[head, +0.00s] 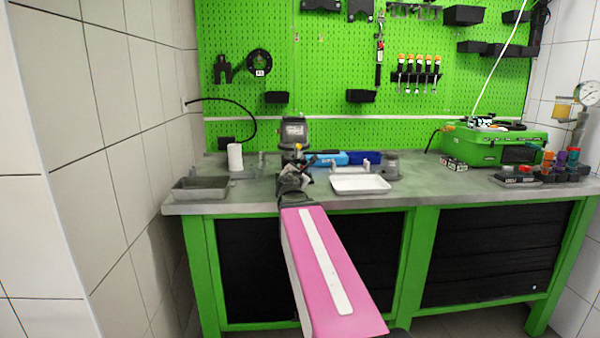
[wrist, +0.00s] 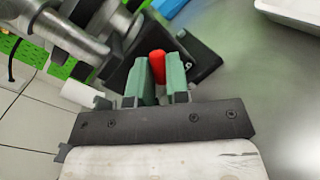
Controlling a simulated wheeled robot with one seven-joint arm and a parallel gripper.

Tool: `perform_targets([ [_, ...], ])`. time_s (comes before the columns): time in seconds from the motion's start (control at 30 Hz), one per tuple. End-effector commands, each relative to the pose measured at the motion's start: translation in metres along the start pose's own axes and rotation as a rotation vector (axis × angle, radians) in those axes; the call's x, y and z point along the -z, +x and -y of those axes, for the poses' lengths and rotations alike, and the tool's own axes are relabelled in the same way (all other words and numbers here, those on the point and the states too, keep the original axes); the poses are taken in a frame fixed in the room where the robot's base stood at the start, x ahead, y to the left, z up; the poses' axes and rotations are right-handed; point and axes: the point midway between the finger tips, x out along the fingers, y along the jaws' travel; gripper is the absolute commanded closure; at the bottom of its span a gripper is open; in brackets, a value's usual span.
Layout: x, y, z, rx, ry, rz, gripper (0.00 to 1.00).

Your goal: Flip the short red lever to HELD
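The short red lever (wrist: 158,65) stands up from a dark block (wrist: 200,55) in the wrist view. My gripper (wrist: 162,82) has two green fingers set apart, with the lower part of the lever showing between their tips. I cannot tell whether either finger touches it. The block carries a pale mark, only partly visible; no HELD marking can be read. In the head view my gripper (head: 297,166) is over the bench in front of the grey pump unit (head: 293,130), and the arm and gripper hide the lever there.
Metal pipework (wrist: 65,35) is close at the left in the wrist view. A white tray (head: 360,184) and blue bins (head: 330,158) are right of my gripper. A grey basin (head: 200,188) and white cylinder (head: 235,157) are left. A green case (head: 490,147) stands farther right.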

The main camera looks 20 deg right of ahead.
Motion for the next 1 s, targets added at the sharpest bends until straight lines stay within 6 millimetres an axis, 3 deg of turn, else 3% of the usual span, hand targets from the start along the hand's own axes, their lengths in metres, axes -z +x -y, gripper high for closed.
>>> perform_targets([
  [0.73, -0.0002, 0.001, 0.0049, 0.022, 0.124, -0.033, 1.0],
  [0.77, -0.0002, 0.001, 0.005, 0.023, 0.124, -0.033, 0.77],
  [0.8, -0.0001, 0.0009, 0.005, 0.023, 0.124, -0.033, 0.64],
  [0.83, -0.0002, 0.0009, 0.0049, 0.022, 0.124, -0.033, 0.58],
  [1.0, -0.0001, 0.001, 0.0048, 0.022, 0.122, -0.033, 0.58],
])
